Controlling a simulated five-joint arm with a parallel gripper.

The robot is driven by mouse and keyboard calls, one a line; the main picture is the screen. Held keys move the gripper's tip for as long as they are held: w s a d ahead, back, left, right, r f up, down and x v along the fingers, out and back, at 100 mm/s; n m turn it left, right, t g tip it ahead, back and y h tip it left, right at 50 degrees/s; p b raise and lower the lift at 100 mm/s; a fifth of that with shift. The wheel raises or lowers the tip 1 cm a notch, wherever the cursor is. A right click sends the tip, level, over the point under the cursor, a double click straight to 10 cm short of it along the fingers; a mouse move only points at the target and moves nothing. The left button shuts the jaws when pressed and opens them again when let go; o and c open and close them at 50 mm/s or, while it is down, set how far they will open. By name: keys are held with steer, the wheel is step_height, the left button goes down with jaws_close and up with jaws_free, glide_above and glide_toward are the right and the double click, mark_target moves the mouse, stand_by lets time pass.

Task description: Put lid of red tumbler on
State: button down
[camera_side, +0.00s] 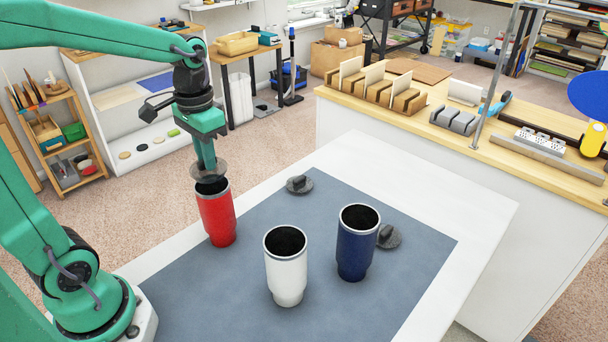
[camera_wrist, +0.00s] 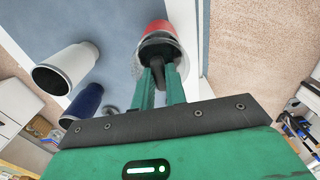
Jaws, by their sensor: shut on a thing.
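The red tumbler (camera_side: 218,218) stands upright near the left edge of the grey mat. A dark grey round lid (camera_side: 208,172) is held just above its mouth, and part of the dark opening shows below the lid. My gripper (camera_side: 207,160) points down, shut on the lid's knob. In the wrist view, my gripper (camera_wrist: 158,74) is shut on the knob, with the lid (camera_wrist: 150,52) in front of the red tumbler (camera_wrist: 158,26). The lid hides most of the mouth there; I cannot tell exact centring.
An open white tumbler (camera_side: 286,275) and an open blue tumbler (camera_side: 355,255) stand to the right on the grey mat (camera_side: 330,215). Two loose dark lids lie flat, one behind (camera_side: 299,184) and one beside the blue tumbler (camera_side: 390,237). The white table's (camera_side: 420,180) back area is clear.

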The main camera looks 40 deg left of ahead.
steer(key=shift+f, duration=1.6)
steer(key=shift+f, duration=0.35)
stand_by(2.1)
steer(key=c, duration=0.9)
jaws_free()
steer(key=shift+o, duration=0.2)
steer(key=shift+r, duration=0.25)
steer(key=shift+r, duration=3.3)
steer(key=shift+s+d, duration=0.1)
